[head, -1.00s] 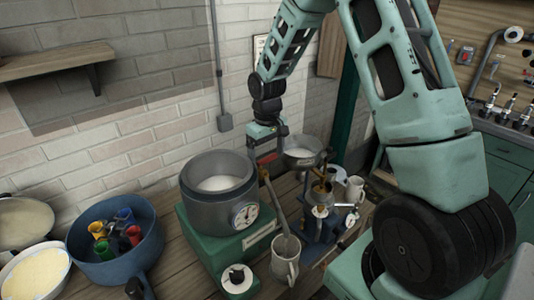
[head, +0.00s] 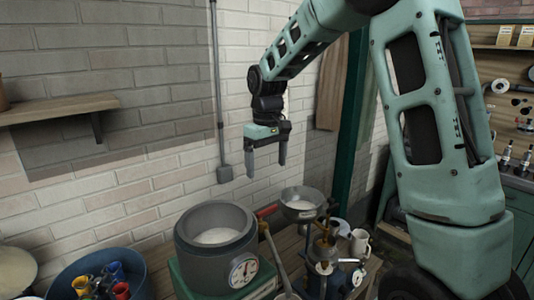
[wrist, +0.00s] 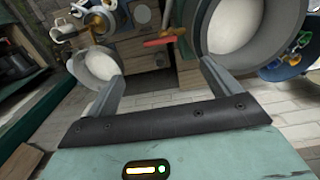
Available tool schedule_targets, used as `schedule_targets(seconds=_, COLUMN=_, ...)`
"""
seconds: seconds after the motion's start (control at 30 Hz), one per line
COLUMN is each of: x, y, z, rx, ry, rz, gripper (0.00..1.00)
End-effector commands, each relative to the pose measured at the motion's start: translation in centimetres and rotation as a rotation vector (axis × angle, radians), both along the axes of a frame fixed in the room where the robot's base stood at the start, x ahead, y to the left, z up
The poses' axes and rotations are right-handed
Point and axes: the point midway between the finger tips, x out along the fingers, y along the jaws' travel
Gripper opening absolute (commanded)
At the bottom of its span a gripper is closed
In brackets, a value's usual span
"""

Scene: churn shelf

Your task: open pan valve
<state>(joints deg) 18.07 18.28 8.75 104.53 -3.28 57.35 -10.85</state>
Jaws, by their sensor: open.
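A small grey pan (head: 301,214) with pale contents stands near the wall, right of the big pot. A red handle (head: 267,211) sticks out at its left side, toward the big pot. I cannot tell whether it is the valve lever or the pan's grip. In the wrist view the red handle (wrist: 166,39) lies beyond the fingertips, between the pan (wrist: 97,64) and the big pot. My gripper (head: 267,167) is open and empty, pointing down, well above the red handle and apart from it. It also shows in the wrist view (wrist: 162,72).
A large grey pot (head: 190,246) with a dial sits on a green base. A blue bowl (head: 140,292) with coloured cups is at the lower left. A brass-and-blue device (head: 322,262) and a white mug (head: 359,243) stand at the right. A wall pipe (head: 217,100) runs behind. Space around the gripper is clear.

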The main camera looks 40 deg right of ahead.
Motion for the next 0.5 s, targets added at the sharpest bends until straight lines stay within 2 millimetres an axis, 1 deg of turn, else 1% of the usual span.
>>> schedule_targets(seconds=0.1, x=0.1, y=0.0, z=2.0, rx=0.000, ry=-0.004, rz=0.001, gripper=0.89)
schedule_targets(seconds=0.2, x=0.1, y=0.0, z=3.2, rx=0.000, ry=-0.003, rz=0.001, gripper=0.89)
schedule_targets(seconds=0.33, x=0.0, y=0.0, z=4.0, rx=0.000, ry=-0.001, rz=0.001, gripper=0.89)
schedule_targets(seconds=0.5, x=0.0, y=0.0, z=4.2, rx=0.001, ry=0.001, rz=0.001, gripper=0.89)
